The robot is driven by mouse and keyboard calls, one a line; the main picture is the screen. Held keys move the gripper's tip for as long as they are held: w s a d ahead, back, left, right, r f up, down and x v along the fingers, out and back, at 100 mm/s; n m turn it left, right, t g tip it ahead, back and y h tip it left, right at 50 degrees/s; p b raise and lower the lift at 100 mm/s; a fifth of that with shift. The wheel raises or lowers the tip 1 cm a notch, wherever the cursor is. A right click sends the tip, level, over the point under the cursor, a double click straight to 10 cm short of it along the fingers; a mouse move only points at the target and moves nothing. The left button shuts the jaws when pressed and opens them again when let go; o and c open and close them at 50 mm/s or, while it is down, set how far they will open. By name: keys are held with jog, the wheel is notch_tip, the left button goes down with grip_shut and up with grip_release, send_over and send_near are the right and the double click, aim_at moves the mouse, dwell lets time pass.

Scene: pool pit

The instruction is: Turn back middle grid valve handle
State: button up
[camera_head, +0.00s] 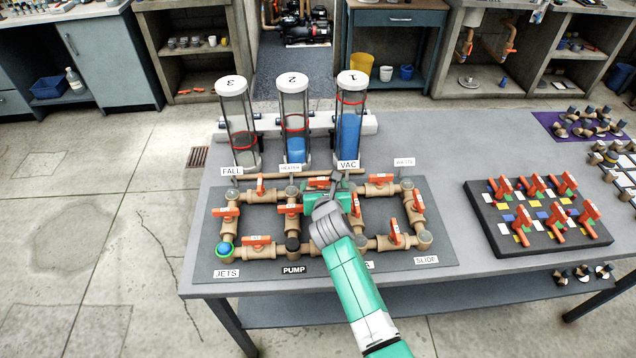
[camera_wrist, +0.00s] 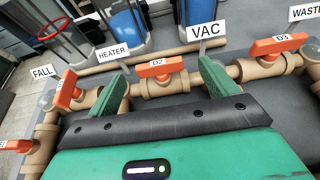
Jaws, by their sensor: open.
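The back middle valve handle is orange and labelled D2 in the wrist view (camera_wrist: 160,68). It sits on a tan valve in the back pipe row, between the HEATER and VAC signs. In the head view, the handle (camera_head: 317,182) is partly hidden by my gripper (camera_head: 322,190). My green gripper is open. In the wrist view, its two fingers (camera_wrist: 162,76) stand apart, one on each side of the D2 handle, with gaps on both sides. The handle lies crosswise, roughly along the pipe. I cannot tell how deep the fingertips reach.
Neighbouring orange handles are at back left (camera_head: 260,187) and D3 at right (camera_wrist: 277,46). Three clear tubes, marked 3 (camera_head: 237,130), 2 (camera_head: 294,130) and 1 (camera_head: 350,125), stand behind the pipes. A dark board with orange handles (camera_head: 537,215) lies to the right.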

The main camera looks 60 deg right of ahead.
aim_at(321, 179)
jog(key=b+x, duration=0.2)
jog(key=x, duration=0.2)
jog(key=shift+w+d+f, duration=0.2)
jog(key=shift+f, duration=0.05)
jog(key=shift+w+d, duration=0.25)
